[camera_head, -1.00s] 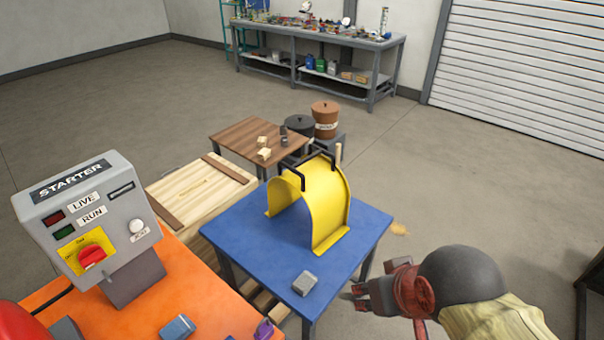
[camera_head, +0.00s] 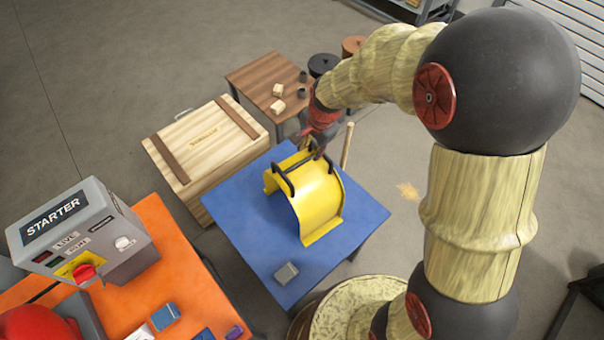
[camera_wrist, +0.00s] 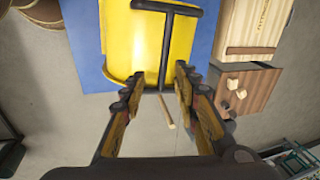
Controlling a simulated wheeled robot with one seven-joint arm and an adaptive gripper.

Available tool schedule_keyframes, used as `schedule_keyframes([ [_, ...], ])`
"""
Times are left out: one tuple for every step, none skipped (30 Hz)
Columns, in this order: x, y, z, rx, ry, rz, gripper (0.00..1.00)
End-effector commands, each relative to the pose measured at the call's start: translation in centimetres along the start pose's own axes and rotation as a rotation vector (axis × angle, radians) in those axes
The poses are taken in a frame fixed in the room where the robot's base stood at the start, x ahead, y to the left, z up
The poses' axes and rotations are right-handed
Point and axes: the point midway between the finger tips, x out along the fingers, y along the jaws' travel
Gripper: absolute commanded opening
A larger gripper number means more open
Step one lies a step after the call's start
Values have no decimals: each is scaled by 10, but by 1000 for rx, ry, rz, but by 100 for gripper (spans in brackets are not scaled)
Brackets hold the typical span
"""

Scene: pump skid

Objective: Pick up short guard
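The short guard (camera_head: 315,202) is a yellow curved sheet with flat feet and black handles on top. It stands upright on the blue table (camera_head: 245,225). My gripper (camera_head: 318,145) is at the guard's far end, near its rear handle. In the wrist view the guard (camera_wrist: 146,45) fills the top middle, with a black T-shaped handle bar across it. There my gripper (camera_wrist: 158,72) is open, its two fingers apart on either side of the handle's stem. I cannot tell whether the fingers touch the handle.
A small grey block (camera_head: 286,273) lies on the blue table's front part. A wooden crate (camera_head: 207,145) and a brown table (camera_head: 265,78) with small blocks stand behind left. The starter box (camera_head: 75,232) stands on the orange surface (camera_head: 165,275) at left. A wooden post (camera_head: 347,145) rises behind the guard.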

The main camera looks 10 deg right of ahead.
Motion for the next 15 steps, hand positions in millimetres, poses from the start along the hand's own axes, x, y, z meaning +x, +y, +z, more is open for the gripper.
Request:
schedule_keyframes([
  [3,-6,1,38,-10,15,31],
  [8,-9,1,60,-13,19,31],
  [14,-12,1,85,-16,24,31],
  [18,-13,2,103,-18,27,31],
  [22,-15,2,116,-20,30,31],
  [26,-16,2,132,-22,33,31],
  [29,-16,3,141,-23,35,31],
  [31,-17,3,148,-23,37,31],
  [35,-17,3,156,-24,38,31],
  [38,-17,4,159,-24,39,31],
  [41,-16,4,161,-25,40,31],
  [46,-16,4,162,-25,41,31],
  [49,-16,4,163,-25,41,31],
  [53,-16,4,162,-25,41,31],
  [57,-16,4,162,-24,40,31],
])
